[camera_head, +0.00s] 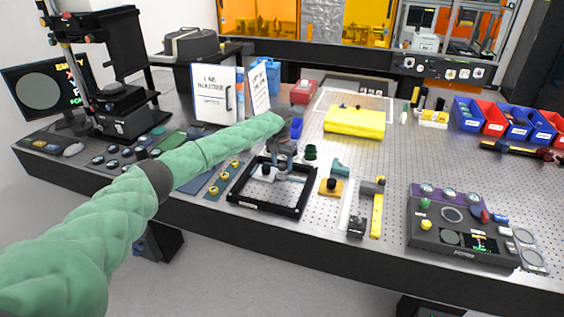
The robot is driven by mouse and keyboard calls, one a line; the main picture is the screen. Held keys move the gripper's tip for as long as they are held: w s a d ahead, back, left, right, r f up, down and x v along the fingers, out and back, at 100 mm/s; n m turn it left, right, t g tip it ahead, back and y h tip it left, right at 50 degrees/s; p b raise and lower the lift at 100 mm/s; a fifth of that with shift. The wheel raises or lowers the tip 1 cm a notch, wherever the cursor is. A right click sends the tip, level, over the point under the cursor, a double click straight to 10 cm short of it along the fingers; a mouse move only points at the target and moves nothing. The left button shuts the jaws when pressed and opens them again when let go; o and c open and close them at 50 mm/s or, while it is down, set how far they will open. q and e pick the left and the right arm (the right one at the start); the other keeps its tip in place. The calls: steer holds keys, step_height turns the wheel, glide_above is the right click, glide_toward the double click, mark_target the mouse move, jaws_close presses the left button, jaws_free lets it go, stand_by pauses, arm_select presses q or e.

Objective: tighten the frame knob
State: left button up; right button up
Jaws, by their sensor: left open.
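A black square frame (240,204) lies on the perforated table top. My left arm reaches in from the left, and my left gripper (284,162) is open, pointing down over the far side of the frame. Small pale fittings (266,174) show inside the frame, just below and beside the fingers. I cannot tell which small part is the frame knob, or whether the fingers touch it. A dark green knob-like part (311,153) stands just right of the gripper. My right gripper is not in view.
A yellow block with a black knob (331,187) and a yellow bar (378,210) stand right of the frame. A dark control panel (447,234) is at the front right. The perforated table between cloth and panel is mostly clear.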

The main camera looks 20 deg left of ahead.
arm_select(q)
steer(key=c, duration=1)
steer(key=shift+o, duration=0.2)
